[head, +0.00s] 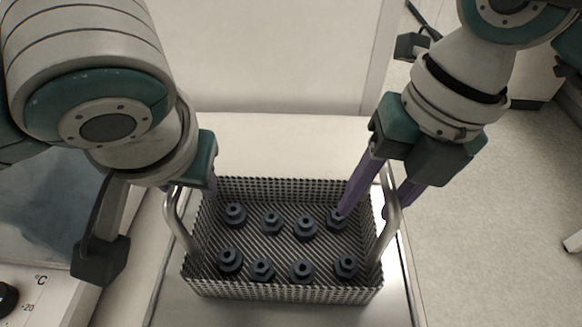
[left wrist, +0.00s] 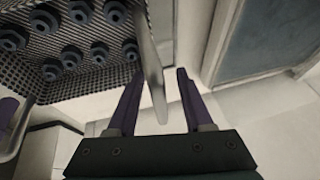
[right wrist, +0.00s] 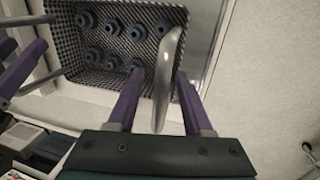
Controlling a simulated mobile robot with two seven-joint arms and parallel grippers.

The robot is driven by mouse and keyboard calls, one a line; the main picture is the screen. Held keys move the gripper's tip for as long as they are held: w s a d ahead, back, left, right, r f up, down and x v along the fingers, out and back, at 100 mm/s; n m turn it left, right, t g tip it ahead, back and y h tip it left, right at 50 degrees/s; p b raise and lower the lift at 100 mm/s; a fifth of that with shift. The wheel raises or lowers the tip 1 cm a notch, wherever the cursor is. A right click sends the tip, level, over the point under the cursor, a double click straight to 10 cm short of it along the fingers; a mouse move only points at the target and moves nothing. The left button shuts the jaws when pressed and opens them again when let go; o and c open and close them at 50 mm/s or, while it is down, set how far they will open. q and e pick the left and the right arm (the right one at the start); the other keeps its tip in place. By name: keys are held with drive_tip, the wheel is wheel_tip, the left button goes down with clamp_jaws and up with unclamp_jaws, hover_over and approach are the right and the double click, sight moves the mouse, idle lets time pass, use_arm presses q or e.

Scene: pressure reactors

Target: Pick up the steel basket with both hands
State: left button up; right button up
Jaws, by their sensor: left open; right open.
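The steel basket (head: 280,292) is a rectangular mesh tray with a tube handle at each short end, standing on a light surface. Several dark round parts with center holes sit inside it in two rows. My right gripper (head: 376,205) is open, with its purple fingers on either side of the right handle (head: 391,215). In the right wrist view the handle (right wrist: 166,75) stands between the fingers (right wrist: 158,82). My left gripper is mostly hidden by its arm in the head view. In the left wrist view it (left wrist: 158,75) is open, with the left handle (left wrist: 152,75) between its fingers.
A device with a temperature dial marked °C (head: 30,290) stands at the left, close to my left arm. A pale wall panel (head: 285,55) rises behind the basket. Open floor (head: 500,220) lies to the right of the counter.

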use_arm(q)
clamp_jaws()
use_arm(e)
clamp_jaws()
idle(1.0)
